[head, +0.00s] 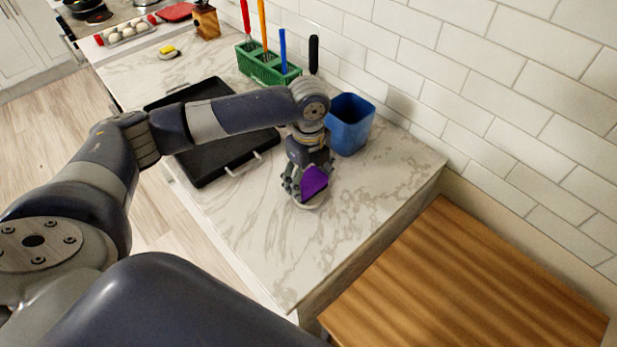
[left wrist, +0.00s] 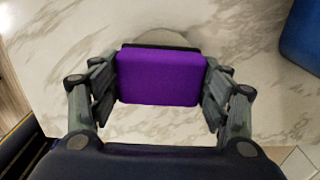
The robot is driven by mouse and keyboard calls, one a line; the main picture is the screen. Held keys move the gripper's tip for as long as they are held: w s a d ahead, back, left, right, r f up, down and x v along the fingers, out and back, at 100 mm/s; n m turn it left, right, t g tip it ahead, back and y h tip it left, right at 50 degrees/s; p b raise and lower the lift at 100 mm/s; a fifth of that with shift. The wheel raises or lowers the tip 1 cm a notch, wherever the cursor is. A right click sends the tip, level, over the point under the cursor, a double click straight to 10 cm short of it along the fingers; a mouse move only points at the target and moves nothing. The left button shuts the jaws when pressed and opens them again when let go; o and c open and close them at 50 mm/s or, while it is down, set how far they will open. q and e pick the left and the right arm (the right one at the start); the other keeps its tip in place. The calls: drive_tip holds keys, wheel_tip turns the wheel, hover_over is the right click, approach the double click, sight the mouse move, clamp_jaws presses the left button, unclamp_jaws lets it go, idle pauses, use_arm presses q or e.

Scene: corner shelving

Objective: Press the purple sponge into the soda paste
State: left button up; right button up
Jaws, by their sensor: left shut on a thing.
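The purple sponge (head: 314,183) is held between the fingers of my left gripper (head: 306,182), above the marble counter (head: 262,236). In the left wrist view the sponge (left wrist: 160,78) sits squarely between both fingers of the left gripper (left wrist: 160,82), with a dark layer along its far edge. A pale round thing (head: 312,206) shows just below the sponge, and its rim also shows beyond the sponge in the left wrist view (left wrist: 165,37). It may be the dish with the soda paste. The paste itself is hidden. I cannot tell whether the sponge touches it. My right gripper is not in view.
A blue bin (head: 351,125) stands behind the gripper by the tiled wall. A black tray (head: 222,158) lies to the left, partly under my arm. A green rack (head: 262,68) with several utensils stands farther back. The counter's front right is clear, beside a lower wooden surface (head: 470,285).

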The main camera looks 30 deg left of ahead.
sight(309, 179)
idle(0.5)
use_arm(q)
drive_tip(key=shift+s+f+p, duration=0.1)
drive_tip(key=shift+p, duration=0.25)
idle(0.7)
idle(0.3)
drive_tip(key=shift+r+p, duration=0.85)
drive_tip(key=shift+p, duration=0.15)
wheel_tip(309, 179, up, 6)
drive_tip(key=p, duration=0.6)
drive_tip(key=shift+f, duration=0.3)
